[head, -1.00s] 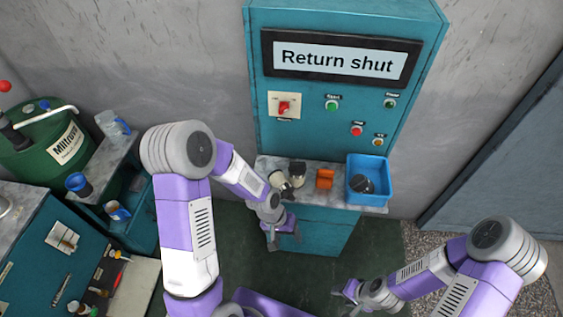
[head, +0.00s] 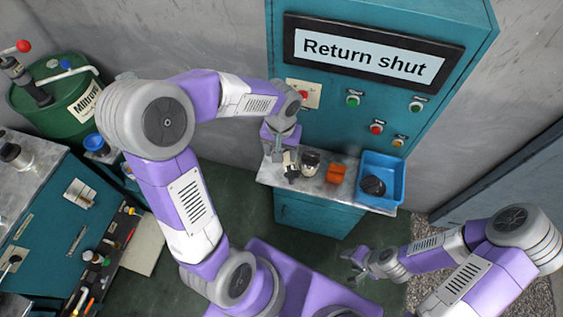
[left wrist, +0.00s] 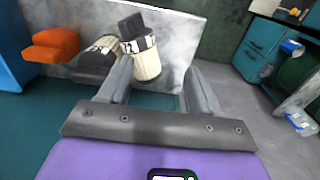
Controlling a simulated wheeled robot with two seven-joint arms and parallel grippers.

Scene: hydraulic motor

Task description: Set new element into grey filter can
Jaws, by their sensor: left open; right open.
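A cream pleated element (head: 290,168) with a dark end cap sits on the grey bench top. In the left wrist view the element (left wrist: 145,62) lies ahead of and between the finger lines. My left gripper (head: 282,150) is open and empty, close to the element; contact cannot be told. My right gripper (head: 355,264) is open and empty, low in front of the bench.
An orange block (head: 337,174) and a blue tray (head: 397,182) holding a black round part (head: 373,185) are farther right on the bench (head: 265,175). The teal cabinet with the "Return shut" display (head: 370,52) rises behind. A tool-laden teal bench (head: 45,225) stands left.

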